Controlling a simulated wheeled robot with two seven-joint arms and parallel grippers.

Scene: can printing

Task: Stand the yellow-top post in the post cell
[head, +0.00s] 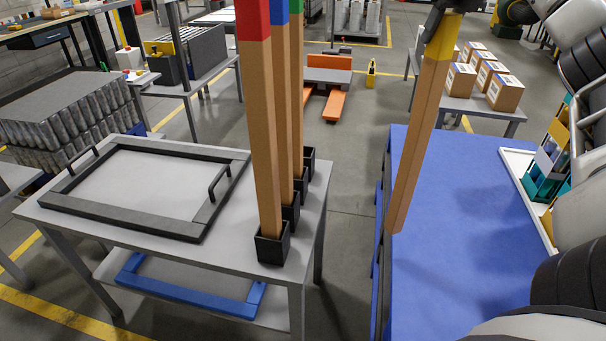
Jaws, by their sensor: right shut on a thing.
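The yellow-top post (420,140) is a long brown square post with a yellow top. My right gripper (443,12) is shut on its yellow top at the upper edge of the head view. The post hangs slightly tilted, its lower end showing against the left edge of the blue table. A row of black post cells stands on the grey table's right edge. The red-top post (264,130), blue-top post (283,110) and green-top post (297,90) stand in the nearer cells. The farthest post cell (309,158) shows no post. My left gripper is out of view.
A dark frame with handles (125,213) lies on the grey table (225,255). The blue table (465,230) is mostly bare, with a white tray (517,160) at its right. A floor gap separates the two tables.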

